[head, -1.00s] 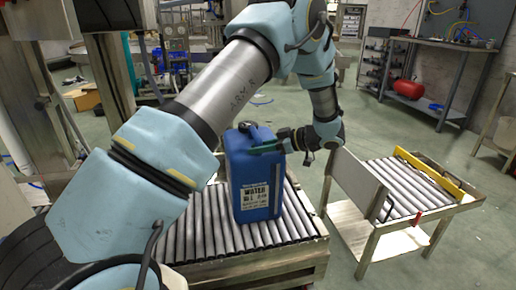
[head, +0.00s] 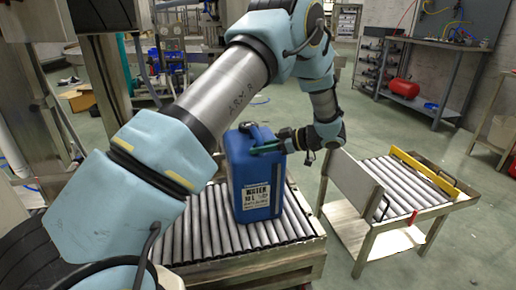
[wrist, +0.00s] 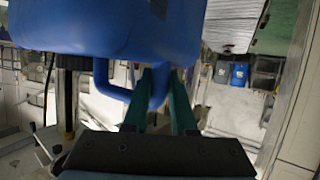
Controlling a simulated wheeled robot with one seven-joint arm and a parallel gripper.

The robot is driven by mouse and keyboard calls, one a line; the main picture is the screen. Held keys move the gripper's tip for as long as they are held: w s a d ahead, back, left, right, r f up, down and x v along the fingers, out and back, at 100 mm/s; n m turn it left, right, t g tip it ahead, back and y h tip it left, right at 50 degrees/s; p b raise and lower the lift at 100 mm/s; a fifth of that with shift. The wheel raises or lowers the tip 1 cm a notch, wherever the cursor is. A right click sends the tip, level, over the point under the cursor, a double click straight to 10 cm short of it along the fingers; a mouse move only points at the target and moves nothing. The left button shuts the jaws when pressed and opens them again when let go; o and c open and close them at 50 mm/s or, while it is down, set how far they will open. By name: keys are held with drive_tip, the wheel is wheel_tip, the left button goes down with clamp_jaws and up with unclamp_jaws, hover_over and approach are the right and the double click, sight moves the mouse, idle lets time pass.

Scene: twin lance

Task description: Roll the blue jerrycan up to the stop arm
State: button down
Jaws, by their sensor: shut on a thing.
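The blue jerrycan (head: 237,180), with a white water label, stands upright on the near roller table (head: 270,258). My gripper (head: 268,148) reaches it from the right, near the top. In the wrist view the blue jerrycan body (wrist: 120,30) fills the upper left. The green fingers of my gripper (wrist: 165,88) are shut on its blue handle, whose grip is partly hidden between them. A yellow bar (head: 425,170) lies along the far side of the second roller table; I cannot tell if it is the stop arm.
The second roller table (head: 405,190) stands to the right, across a gap of floor. A grey upright panel (head: 352,182) stands at its near left side, with a small red piece (head: 412,217) at its front edge. A workbench (head: 425,75) with a red tank (head: 400,87) is at the back right.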

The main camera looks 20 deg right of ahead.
drive_tip(key=shift+s+d+f, duration=0.15)
drive_tip(key=shift+d+f, duration=0.15)
drive_tip(key=shift+d, duration=0.05)
idle(0.3)
drive_tip(key=shift+c, duration=1)
unclamp_jaws()
drive_tip(key=shift+r, duration=0.1)
drive_tip(key=shift+o, duration=1)
